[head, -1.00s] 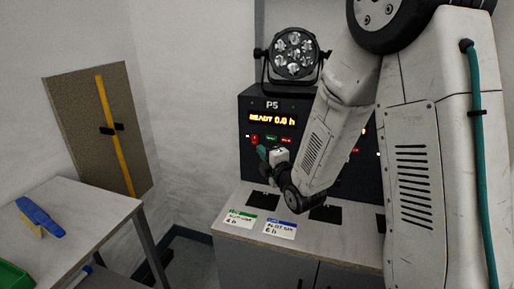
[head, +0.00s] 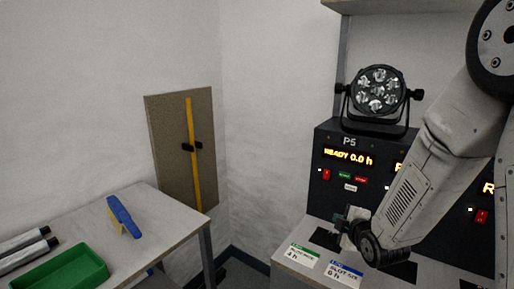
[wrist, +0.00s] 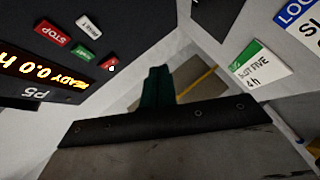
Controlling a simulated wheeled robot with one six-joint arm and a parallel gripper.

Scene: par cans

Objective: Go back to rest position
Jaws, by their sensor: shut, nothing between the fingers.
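My gripper (head: 345,217) is in front of the dark control panel, above the bench edge, at the lower right of the head view. In the wrist view its green fingers (wrist: 157,88) are together with nothing between them. The par can (head: 379,90) stands on top of the panel marked P5 (head: 349,141), up and to the right of my gripper. The panel display reads READY 0.0 h, and it also shows in the wrist view (wrist: 45,72).
Two label cards, one green-topped (head: 299,256) and one blue-topped (head: 343,273), lie on the bench below my gripper. A table (head: 160,235) at left holds a blue-handled brush (head: 123,217) and a green tray (head: 62,272). A board with a yellow strip (head: 193,150) is on the wall.

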